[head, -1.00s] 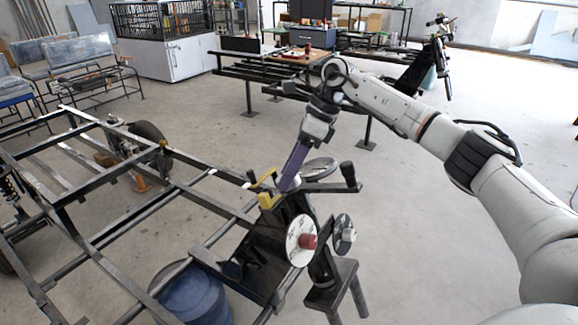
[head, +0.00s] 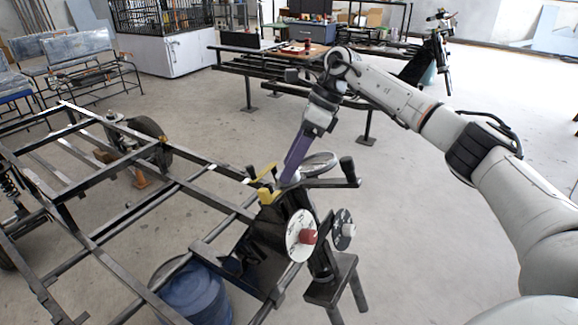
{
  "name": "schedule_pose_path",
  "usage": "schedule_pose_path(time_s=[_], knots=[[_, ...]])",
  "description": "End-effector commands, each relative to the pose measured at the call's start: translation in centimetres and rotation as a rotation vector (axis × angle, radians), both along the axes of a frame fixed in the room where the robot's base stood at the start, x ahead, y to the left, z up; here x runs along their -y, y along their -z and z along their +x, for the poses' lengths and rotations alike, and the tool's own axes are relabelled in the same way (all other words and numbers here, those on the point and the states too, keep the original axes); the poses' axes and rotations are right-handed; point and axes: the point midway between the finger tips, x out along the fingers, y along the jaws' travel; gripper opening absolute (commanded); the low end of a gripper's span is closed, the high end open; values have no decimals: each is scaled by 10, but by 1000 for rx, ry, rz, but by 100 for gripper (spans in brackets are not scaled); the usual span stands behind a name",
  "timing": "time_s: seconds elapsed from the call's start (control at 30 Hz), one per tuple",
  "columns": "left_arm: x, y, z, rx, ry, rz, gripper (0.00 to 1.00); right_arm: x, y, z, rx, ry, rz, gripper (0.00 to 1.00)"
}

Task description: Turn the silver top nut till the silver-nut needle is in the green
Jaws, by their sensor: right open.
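My right arm comes in from the right, and its purple gripper (head: 290,180) points down at the top of a dark suspension stand. The gripper is open, and its fingertips are hard to make out against the parts there. Yellow pieces (head: 265,197) sit just left of the fingertips. A white round dial (head: 301,236) with a red knob (head: 308,237) is on the front of the stand. A smaller dark dial (head: 343,230) is to its right. A round disc (head: 319,163) shows behind the gripper. I cannot make out the silver nut, its needle or a green zone. My left gripper is not in view.
A black-gripped bar (head: 348,172) sticks out right of the gripper. A black steel frame (head: 150,205) fills the left, with a blue drum (head: 195,295) under its near end. The floor to the right is clear.

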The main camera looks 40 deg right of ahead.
Motion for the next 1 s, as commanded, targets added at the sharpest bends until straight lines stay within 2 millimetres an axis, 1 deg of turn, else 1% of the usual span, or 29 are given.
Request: schedule_pose_path(time_s=[0.03,0.2,0.3,0.43,0.6,1.0], knots=[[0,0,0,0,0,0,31,4,-10,-1,4,2,0,62],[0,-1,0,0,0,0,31,19,-42,-5,5,3,2,62],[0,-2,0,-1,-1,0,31,27,-58,-8,4,2,1,62],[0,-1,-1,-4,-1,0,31,34,-73,-11,2,1,1,62],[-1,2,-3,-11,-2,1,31,38,-79,-13,1,0,1,62],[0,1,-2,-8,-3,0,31,38,-79,-13,1,-1,1,62]])
